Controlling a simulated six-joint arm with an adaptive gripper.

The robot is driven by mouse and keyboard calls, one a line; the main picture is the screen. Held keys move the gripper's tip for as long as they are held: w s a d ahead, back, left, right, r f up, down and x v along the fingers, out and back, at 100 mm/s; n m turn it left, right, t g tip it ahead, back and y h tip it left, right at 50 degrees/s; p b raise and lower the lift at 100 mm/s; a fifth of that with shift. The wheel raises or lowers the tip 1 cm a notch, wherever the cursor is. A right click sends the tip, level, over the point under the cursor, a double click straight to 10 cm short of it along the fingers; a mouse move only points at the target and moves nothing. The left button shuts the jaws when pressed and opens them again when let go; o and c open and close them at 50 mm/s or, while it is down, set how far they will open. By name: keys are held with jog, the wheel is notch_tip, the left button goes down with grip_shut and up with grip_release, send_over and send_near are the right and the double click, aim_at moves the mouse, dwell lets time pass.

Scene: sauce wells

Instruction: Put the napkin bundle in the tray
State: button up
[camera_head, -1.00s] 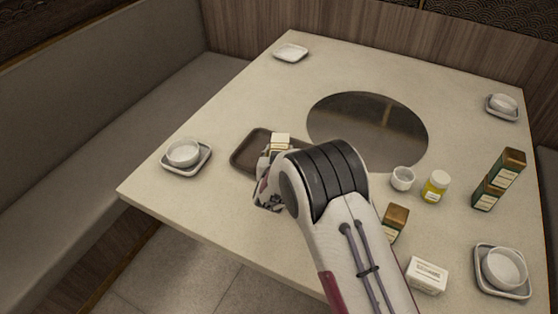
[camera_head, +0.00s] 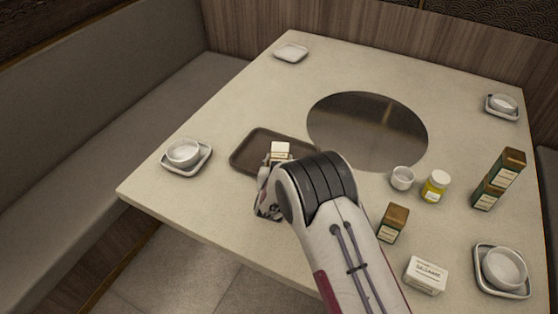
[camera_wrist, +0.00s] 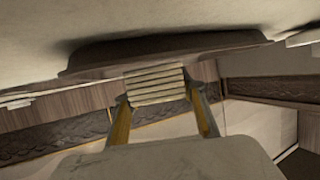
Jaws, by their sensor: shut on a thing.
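The napkin bundle (camera_head: 281,149) is a small cream block in the head view, seen over the right part of the brown tray (camera_head: 243,153). In the wrist view the bundle (camera_wrist: 155,84) shows as a stack of pale folded layers between the two fingers of my gripper (camera_wrist: 160,97). My gripper is shut on it. The dark tray rim (camera_wrist: 220,45) lies just beyond the bundle in that view. I cannot tell whether the bundle touches the tray floor. My wrist hides the tray's near right part in the head view.
A bowl on a saucer (camera_head: 186,158) stands left of the tray. The round dark plate (camera_head: 368,130) is set in the table behind.

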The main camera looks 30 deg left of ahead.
jog(key=shift+f, duration=0.2)
dwell(0.3)
jog(key=o, duration=1.1)
jog(key=shift+r, duration=0.1)
jog(key=shift+r, duration=0.15)
jog(key=shift+v, duration=5.95)
jog(key=shift+d, duration=0.1)
